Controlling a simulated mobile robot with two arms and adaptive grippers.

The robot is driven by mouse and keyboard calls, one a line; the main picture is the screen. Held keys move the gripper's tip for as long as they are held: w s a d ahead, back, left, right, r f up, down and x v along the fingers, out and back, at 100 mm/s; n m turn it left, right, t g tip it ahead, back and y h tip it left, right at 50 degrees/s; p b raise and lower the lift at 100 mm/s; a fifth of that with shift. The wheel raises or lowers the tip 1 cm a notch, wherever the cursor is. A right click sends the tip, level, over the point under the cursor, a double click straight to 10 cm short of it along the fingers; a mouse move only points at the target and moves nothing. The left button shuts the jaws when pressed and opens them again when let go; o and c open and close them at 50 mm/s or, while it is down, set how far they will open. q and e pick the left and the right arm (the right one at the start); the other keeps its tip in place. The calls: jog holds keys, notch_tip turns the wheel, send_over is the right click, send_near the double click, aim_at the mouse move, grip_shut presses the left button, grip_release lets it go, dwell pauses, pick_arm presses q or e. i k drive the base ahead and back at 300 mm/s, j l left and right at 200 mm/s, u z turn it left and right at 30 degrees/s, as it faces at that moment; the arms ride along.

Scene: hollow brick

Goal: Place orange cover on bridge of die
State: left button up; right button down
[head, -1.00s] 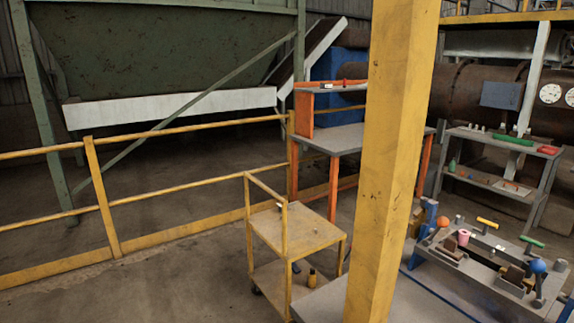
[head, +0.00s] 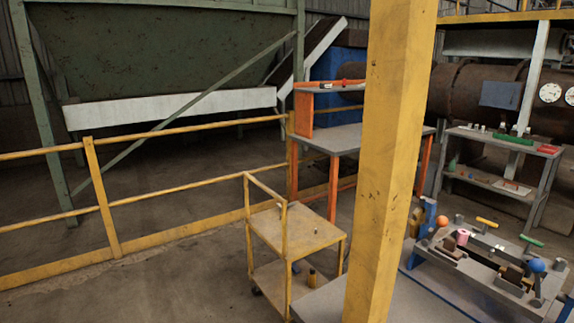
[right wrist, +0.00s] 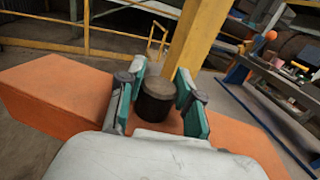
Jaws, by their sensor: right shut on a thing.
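The orange cover (right wrist: 55,95) is a long orange piece in the right wrist view, spreading to both sides under my right gripper (right wrist: 161,76). The gripper's teal pads are shut on the dark round knob (right wrist: 157,98) on top of the cover. The cover's underside is hidden. A die-like grey assembly (head: 478,262) stands on the bench at the lower right of the head view, with dark blocks and a pink cup-shaped part (head: 462,237). I cannot tell which part is the bridge. The assembly also shows at the upper right in the wrist view, apart from the cover. Neither gripper shows in the head view.
A yellow post (head: 393,150) stands between the trolley and the bench. A yellow trolley (head: 300,228), an orange-legged table (head: 350,138) and yellow railings (head: 160,190) stand left of it. A grey shelf (head: 500,140) is at the right. Open floor lies at the lower left.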

aim_at(490, 257)
jog(key=k+l, duration=0.1)
jog(key=k+l+z, duration=0.1)
jog(key=z, duration=0.35)
jog(key=l+z, duration=0.15)
jog(key=z, duration=0.25)
jog(key=k+l+z, duration=0.1)
jog(key=z, duration=0.35)
jog(key=l, duration=0.05)
